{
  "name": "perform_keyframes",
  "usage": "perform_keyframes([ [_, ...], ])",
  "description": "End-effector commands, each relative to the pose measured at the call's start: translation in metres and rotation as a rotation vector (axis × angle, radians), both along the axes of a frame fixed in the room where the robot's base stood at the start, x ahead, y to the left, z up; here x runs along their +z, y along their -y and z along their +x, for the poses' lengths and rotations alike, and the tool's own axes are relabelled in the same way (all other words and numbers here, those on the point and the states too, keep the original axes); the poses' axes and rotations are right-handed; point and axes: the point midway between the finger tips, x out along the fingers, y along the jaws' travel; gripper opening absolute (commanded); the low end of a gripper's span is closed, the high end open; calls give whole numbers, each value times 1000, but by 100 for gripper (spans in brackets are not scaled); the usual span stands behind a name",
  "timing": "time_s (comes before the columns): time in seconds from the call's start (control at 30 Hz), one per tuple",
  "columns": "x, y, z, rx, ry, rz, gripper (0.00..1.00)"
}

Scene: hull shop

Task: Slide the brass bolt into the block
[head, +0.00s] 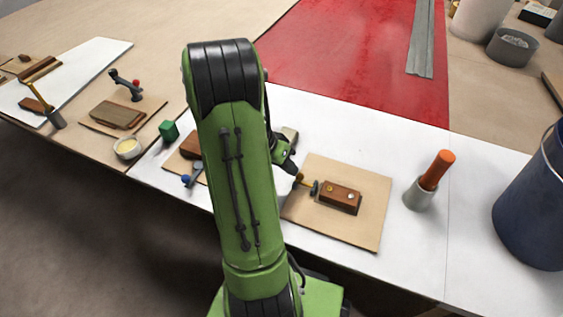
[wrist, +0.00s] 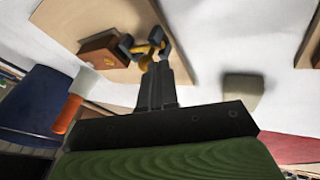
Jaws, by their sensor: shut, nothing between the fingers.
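A brown wooden block (head: 340,197) with a brass and a pale round spot on top is on a plywood board (head: 365,230). It shows at the upper left in the wrist view (wrist: 100,53). The brass bolt (head: 299,178) is at the block's left, beside a dark fitting (head: 314,187). In the wrist view the bolt (wrist: 155,40) shows just beyond my fingertips, among dark parts. My gripper (wrist: 158,72) is shut and empty, very close to the bolt's outer end. I cannot tell whether they touch. My arm partly hides the gripper in the head view.
An orange-handled tool stands in a grey cup (head: 419,194) right of the board. A dark blue bucket (head: 535,205) is at the far right. A green cube (head: 169,132) and a small bowl (head: 127,148) lie left of my arm.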

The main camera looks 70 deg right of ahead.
Motion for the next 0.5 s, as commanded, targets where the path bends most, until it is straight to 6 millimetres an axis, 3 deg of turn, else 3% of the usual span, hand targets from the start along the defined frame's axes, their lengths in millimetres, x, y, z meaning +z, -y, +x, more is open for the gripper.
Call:
perform_keyframes([
  [0.23,1,0,-2,0,0,-1,0],
  [0.5,0,-3,-36,-2,0,-1,0],
])
